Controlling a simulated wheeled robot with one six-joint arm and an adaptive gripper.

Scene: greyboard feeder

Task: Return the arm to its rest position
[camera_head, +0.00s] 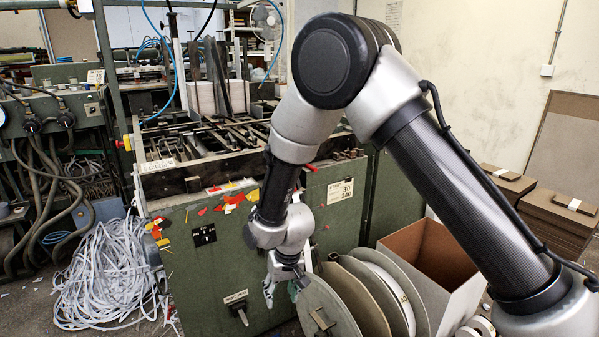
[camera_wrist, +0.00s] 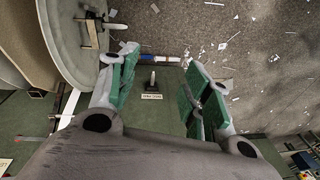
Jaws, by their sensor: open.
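My gripper (camera_head: 283,287) hangs low in front of the green feeder machine, at the lower middle of the head view. My arm is bent, with its elbow high and the forearm pointing down. In the wrist view my gripper (camera_wrist: 158,95) shows its two green-padded fingers spread apart with nothing between them. Past the fingers are the floor and the green machine side with a small dark lever.
The green feeder machine (camera_head: 215,285) stands directly behind my gripper. Large grey reels (camera_head: 325,305) stand just right of it, beside an open cardboard box (camera_head: 432,255). White strip scrap (camera_head: 105,275) lies heaped at left. Board stacks (camera_head: 555,220) stand at right.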

